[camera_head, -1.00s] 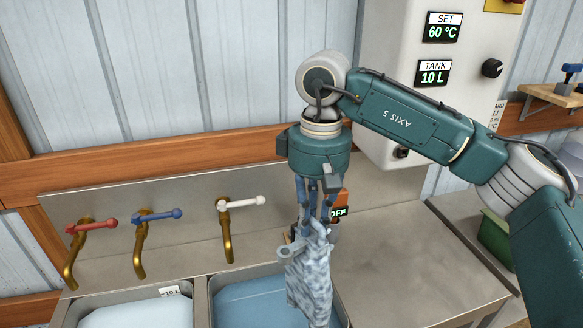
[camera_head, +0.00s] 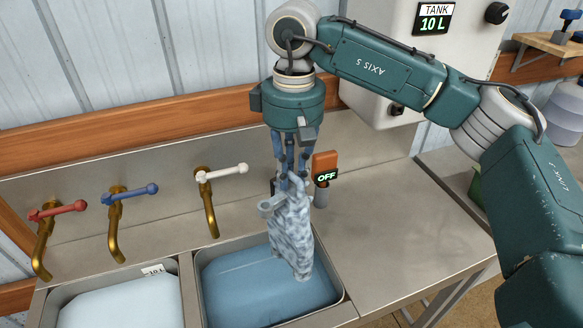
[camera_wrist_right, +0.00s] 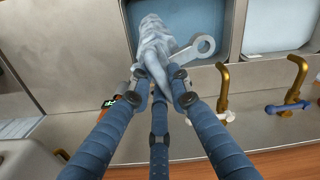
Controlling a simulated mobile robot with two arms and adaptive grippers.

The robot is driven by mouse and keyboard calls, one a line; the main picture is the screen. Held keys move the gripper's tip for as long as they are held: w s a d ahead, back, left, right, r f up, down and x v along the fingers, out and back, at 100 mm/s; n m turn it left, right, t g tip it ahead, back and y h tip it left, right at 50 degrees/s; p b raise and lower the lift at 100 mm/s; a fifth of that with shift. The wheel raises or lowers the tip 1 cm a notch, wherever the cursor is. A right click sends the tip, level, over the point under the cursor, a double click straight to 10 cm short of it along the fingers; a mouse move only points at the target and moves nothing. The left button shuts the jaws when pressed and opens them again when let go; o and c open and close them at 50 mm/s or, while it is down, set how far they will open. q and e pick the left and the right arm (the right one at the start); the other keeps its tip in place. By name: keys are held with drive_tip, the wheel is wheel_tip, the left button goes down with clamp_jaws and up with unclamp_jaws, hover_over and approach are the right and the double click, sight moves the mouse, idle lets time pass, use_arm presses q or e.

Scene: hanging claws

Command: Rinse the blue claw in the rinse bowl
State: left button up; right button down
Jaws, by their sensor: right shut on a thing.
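The blue claw (camera_head: 293,235) is a mottled, pale grey-blue, tapered piece with a ring lug at its upper side. My right gripper (camera_head: 290,180) is shut on its top, and the claw hangs point down over the right basin (camera_head: 199,272), which holds darker blue water. I cannot tell whether the tip touches the water. In the right wrist view, the fingers (camera_wrist_right: 163,88) close round the claw's end (camera_wrist_right: 153,42). A left basin (camera_head: 176,275), marked 10 L, holds paler water. Nothing shows which basin is the rinse bowl. My left gripper is out of view.
Brass taps with a red (camera_head: 57,210), a blue (camera_head: 130,194) and a white handle (camera_head: 222,173) stand behind the basins. An orange switch reading OFF (camera_head: 325,166) stands close behind my right gripper. The steel counter (camera_head: 385,225) at the right is clear.

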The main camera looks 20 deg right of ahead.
sight(292, 201)
wheel_tip(292, 201, down, 3)
drive_tip(key=shift+r+b, duration=0.1)
drive_tip(key=shift+b, duration=0.75)
wheel_tip(292, 201, down, 5)
drive_tip(key=b, duration=0.4)
drive_tip(key=shift+f, duration=0.2)
use_arm(q)
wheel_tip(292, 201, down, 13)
drive_tip(key=b, duration=0.6)
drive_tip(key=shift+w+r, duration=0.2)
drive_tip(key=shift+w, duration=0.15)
use_arm(e)
drive_tip(key=shift+f, duration=3.9)
drive_tip(key=shift+r, duration=0.1)
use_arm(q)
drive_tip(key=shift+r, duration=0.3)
use_arm(e)
drive_tip(key=shift+r, duration=0.55)
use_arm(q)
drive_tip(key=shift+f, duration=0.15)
use_arm(e)
drive_tip(key=shift+f, duration=0.15)
